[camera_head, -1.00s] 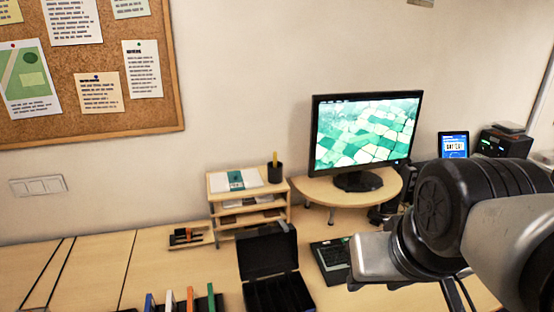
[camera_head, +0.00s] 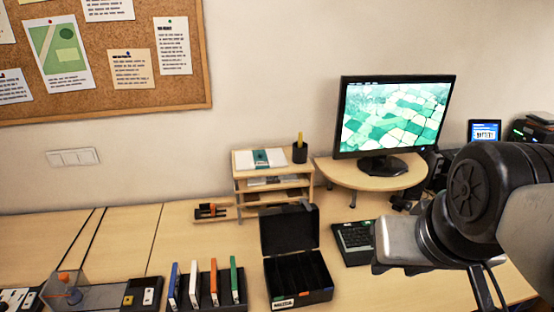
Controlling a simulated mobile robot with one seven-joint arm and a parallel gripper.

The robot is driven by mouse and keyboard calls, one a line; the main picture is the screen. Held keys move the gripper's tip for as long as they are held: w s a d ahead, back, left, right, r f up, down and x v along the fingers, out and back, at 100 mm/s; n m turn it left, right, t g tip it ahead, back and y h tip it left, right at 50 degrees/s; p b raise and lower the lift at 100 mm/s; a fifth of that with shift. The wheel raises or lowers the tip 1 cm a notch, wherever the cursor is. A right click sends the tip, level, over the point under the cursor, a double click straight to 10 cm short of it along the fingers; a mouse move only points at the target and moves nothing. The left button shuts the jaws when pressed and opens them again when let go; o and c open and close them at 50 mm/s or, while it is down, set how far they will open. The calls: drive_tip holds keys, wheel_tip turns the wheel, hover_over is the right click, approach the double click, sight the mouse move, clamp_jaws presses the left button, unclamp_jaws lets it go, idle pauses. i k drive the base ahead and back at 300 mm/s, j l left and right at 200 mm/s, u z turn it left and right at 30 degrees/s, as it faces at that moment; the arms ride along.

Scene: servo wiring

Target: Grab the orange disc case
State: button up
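The orange disc case (camera_head: 214,283) stands upright in a row of thin cases at the front of the desk. A white case (camera_head: 193,286) is on its left and a green case (camera_head: 234,279) on its right. A blue case (camera_head: 174,284) is at the left end of the row. My arm shows at the right, over the desk and well to the right of the cases. My gripper's fingertips cannot be made out, so its opening is not visible.
An open black box (camera_head: 296,273) with a raised lid stands just right of the cases. A device with a clear cover (camera_head: 95,296) sits at the left.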

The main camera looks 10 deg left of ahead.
sight(215, 282)
drive_tip(key=k+j, duration=0.55)
drive_tip(key=j, duration=0.75)
drive_tip(key=i+j, duration=0.1)
drive_tip(key=j, duration=0.45)
drive_tip(key=i+l, duration=0.1)
drive_tip(key=l, duration=0.25)
drive_tip(key=i+l, duration=0.1)
drive_tip(key=l, duration=0.25)
